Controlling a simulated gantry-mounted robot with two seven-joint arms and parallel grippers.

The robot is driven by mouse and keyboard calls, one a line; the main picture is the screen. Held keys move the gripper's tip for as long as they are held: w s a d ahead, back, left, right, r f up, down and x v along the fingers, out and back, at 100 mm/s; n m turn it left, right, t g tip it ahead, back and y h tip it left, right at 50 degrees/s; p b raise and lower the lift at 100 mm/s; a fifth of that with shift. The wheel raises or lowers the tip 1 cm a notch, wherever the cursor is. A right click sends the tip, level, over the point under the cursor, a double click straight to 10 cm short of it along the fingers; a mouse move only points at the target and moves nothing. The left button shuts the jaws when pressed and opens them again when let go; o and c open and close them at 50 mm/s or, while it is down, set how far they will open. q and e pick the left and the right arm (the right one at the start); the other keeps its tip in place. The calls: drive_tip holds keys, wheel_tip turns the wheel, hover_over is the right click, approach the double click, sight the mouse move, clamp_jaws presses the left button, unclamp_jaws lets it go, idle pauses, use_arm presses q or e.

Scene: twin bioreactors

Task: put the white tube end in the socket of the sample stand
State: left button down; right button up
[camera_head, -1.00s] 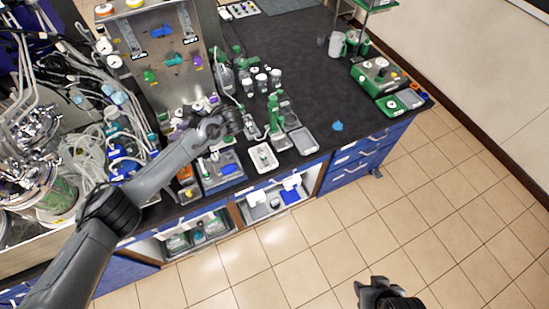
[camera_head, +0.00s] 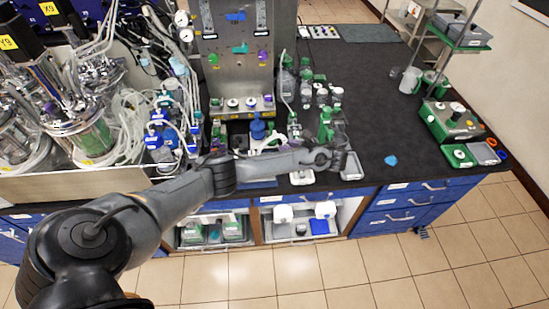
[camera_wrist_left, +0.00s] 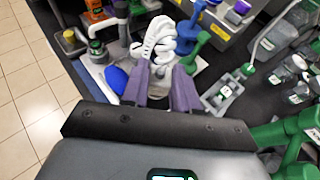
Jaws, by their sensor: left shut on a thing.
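My left gripper (camera_wrist_left: 162,78) is shut on a white looped tube (camera_wrist_left: 157,38), which stands out beyond the purple-grey fingers in the left wrist view. No socket can be made out, and the tube end is unclear. My right gripper is out of view.
Blue and green funnel-like parts (camera_wrist_left: 190,38) stand close to the held tube. A grey rack (camera_wrist_left: 222,97) with a small vial lies right of the fingers. A white tray (camera_head: 302,177) and a grey tray (camera_head: 352,168) lie near the bench edge.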

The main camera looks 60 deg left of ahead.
use_arm(q)
drive_tip(key=b+x, duration=0.2)
drive_tip(key=x, duration=0.1)
drive_tip(key=f+b+x, duration=0.1)
drive_tip(key=b+x, duration=0.5)
drive_tip(key=shift+f, duration=0.5)
drive_tip(key=shift+s+a+f, duration=0.1)
drive_tip(key=shift+s+a, duration=0.05)
drive_tip(key=shift+a, duration=0.2)
drive_tip(key=shift+f+b, duration=0.7)
drive_tip(key=shift+f, duration=1.25)
drive_tip(key=c, duration=0.9)
unclamp_jaws()
drive_tip(key=shift+f, duration=0.15)
drive_tip(key=shift+o, duration=0.2)
